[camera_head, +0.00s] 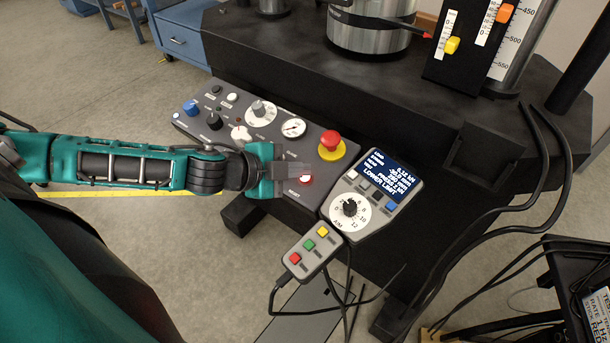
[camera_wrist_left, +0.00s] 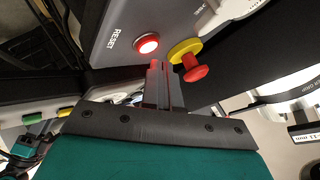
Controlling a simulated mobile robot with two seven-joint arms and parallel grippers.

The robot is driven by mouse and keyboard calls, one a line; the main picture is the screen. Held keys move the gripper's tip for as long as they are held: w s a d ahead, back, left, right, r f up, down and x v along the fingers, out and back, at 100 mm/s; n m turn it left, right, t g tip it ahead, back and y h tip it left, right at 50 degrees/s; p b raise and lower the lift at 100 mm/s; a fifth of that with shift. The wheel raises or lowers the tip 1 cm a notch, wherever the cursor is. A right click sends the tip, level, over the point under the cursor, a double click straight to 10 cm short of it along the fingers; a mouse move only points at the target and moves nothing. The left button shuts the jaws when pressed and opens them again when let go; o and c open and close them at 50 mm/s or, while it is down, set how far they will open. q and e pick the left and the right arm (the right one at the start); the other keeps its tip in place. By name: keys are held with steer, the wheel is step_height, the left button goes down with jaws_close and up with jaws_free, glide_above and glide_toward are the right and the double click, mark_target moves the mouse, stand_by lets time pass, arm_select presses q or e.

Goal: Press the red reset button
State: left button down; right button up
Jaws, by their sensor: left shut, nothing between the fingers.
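The red reset button (camera_head: 306,179) sits in a pale ring on the grey control panel (camera_head: 213,97), with the word RESET beside it. It also shows in the left wrist view (camera_wrist_left: 146,43), where it looks brightly lit. My left gripper (camera_head: 297,171) reaches in from the left over the panel, its fingers shut and empty. In the left wrist view the fingertips (camera_wrist_left: 157,68) appear close to the button; I cannot tell whether they touch it. In the head view the fingers lie beside the button and the gripper body covers part of the panel. My right gripper is out of view.
A red mushroom knob on a yellow base (camera_head: 330,140) stands up near the reset button. A display unit with a dial (camera_head: 350,208) and a handset with coloured buttons (camera_head: 311,247) are to the right and front. Black cables (camera_head: 530,180) hang at the right.

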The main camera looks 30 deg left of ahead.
mark_target(294, 192)
arm_select(q)
steer(key=shift+f, duration=0.1)
steer(key=shift+w+f, duration=0.1)
steer(key=shift+f, duration=0.2)
steer(key=shift+f, duration=0.4)
stand_by(0.9)
steer(key=shift+r, duration=0.15)
steer(key=shift+r+p, duration=0.65)
steer(key=shift+p, duration=0.1)
steer(key=r+p, duration=0.1)
steer(key=s+r+p, duration=0.1)
steer(key=r+p, duration=0.3)
steer(key=shift+s, duration=0.3)
steer(key=shift+f, duration=0.1)
stand_by(0.8)
